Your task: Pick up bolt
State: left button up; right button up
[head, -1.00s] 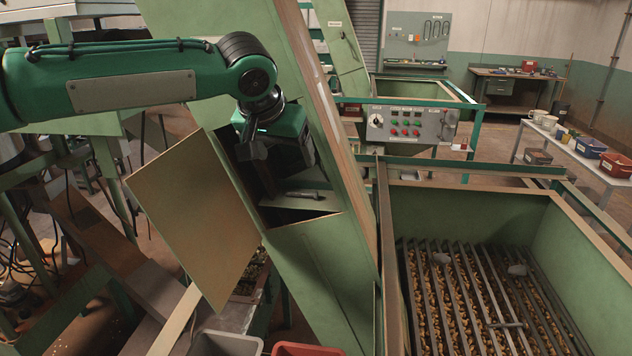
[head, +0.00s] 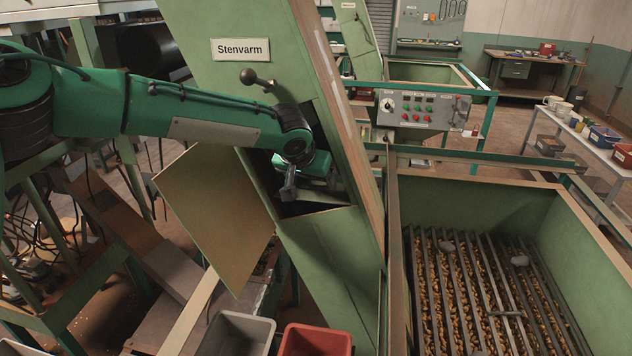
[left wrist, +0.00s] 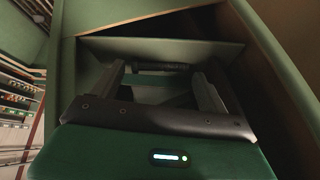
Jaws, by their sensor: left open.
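A dark bolt (left wrist: 160,66) lies crosswise on a pale green ledge (left wrist: 190,48) inside the open hatch of the slanted green chute (head: 325,232). My left gripper (head: 289,190) reaches into that hatch. In the left wrist view its two fingers stand apart, with the bolt across the space between their tips. I cannot tell whether they touch it. In the head view the gripper and arm hide this bolt. My right gripper is not in view.
The hatch door (head: 216,215) hangs open at the left. A hopper (head: 480,205) with a grate over nuts stands at the right; grey lumps and a metal rod (head: 508,314) lie on the grate. Grey (head: 233,335) and red (head: 315,340) bins stand below the chute.

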pick_arm(q)
jog(key=shift+w+d+f, duration=0.2)
jog(key=shift+w+f, duration=0.15)
jog(key=shift+f, duration=0.05)
jog(key=shift+s+a, duration=0.1)
jog(key=shift+s, duration=0.05)
jog(key=shift+c, duration=0.6)
jog(key=shift+r, duration=0.1)
jog(key=c, duration=0.6)
